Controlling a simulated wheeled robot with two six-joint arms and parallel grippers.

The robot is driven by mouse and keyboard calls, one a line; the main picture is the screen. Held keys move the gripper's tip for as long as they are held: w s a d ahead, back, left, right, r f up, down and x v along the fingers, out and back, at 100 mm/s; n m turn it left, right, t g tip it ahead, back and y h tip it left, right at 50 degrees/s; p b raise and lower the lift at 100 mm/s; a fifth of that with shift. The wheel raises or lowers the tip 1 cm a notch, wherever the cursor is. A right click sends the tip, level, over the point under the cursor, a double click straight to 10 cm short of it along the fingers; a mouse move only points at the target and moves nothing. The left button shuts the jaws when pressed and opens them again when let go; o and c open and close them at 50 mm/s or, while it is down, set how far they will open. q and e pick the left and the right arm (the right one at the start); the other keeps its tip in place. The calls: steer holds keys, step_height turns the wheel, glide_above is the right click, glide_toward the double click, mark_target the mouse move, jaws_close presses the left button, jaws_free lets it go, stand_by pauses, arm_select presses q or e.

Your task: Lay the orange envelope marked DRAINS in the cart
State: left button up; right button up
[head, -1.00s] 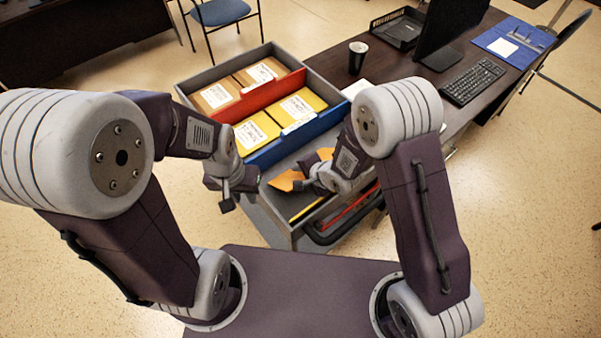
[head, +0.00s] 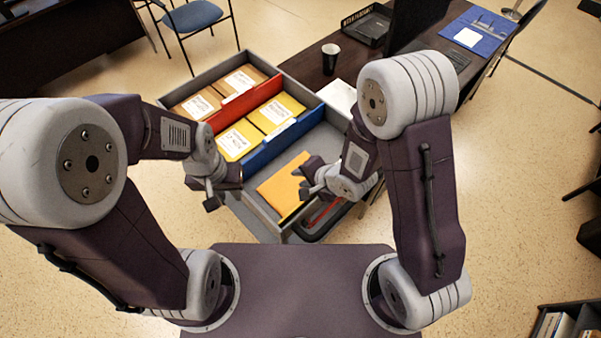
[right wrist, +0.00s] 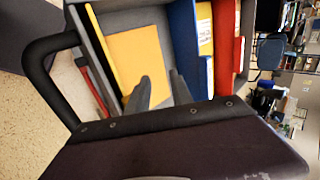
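An orange envelope (head: 281,185) lies in the front bay of the grey cart (head: 243,214), in front of the blue divider. It looks flat on the bay floor, and no writing shows on its face. In the right wrist view, the envelope (right wrist: 123,60) lies beyond my right fingers. My right gripper (head: 302,181) is at the envelope's right end. Its two fingers (right wrist: 161,90) stand apart with nothing clearly between them. My left gripper (head: 220,192) hangs by the cart's left side, away from the envelope; its finger gap is unclear.
A red divider (head: 248,103) and a blue divider (head: 283,138) split the cart; labelled yellow and brown envelopes fill the rear bays. The dark desk (head: 309,70) with a black cup (head: 330,58) adjoins the cart. A black handle (right wrist: 44,80) runs along the cart's end.

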steer(key=d+r+n+g+h, duration=0.1)
steer(key=d+r+n+h, duration=0.1)
steer(key=d, duration=0.5)
steer(key=d+r+n+h, duration=0.2)
steer(key=d+n+h, duration=0.1)
steer(key=d, duration=0.3)
steer(key=s+d+r+n+g, duration=0.3)
steer(key=s+d, duration=0.1)
steer(key=s, duration=0.4)
steer(key=shift+s+d+r+n, duration=0.2)
steer(key=shift+s+d+n, duration=0.1)
steer(key=shift+n, duration=0.1)
steer(key=shift+d, duration=0.1)
